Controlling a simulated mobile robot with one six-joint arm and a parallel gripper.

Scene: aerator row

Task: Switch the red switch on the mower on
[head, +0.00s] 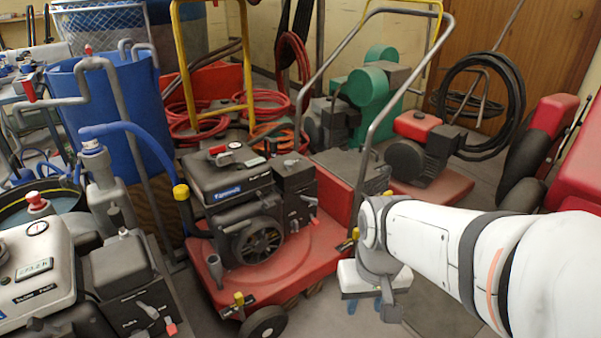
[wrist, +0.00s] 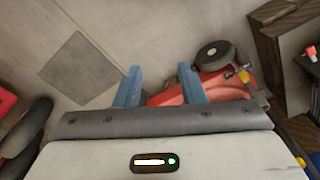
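The mower with a red deck (head: 290,265) and black engine (head: 235,185) stands in the middle of the head view. A small red switch (head: 218,150) shows on top of its engine housing; its position is too small to read. Another small red lever tip (head: 313,217) is on the engine's right side. My gripper (head: 360,305) is to the right of the mower, low and pointing down, apart from both red parts. In the wrist view its two blue fingers (wrist: 158,85) are spread and empty. Part of the red deck (wrist: 185,92) shows behind them there.
Another engine machine (head: 35,265) stands close at the left, with a red knob (head: 37,203). The mower's grey handle (head: 375,130) rises between engine and arm. A blue bin (head: 95,105) and red hoses (head: 200,120) are behind. Bare floor (wrist: 85,30) lies under my gripper.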

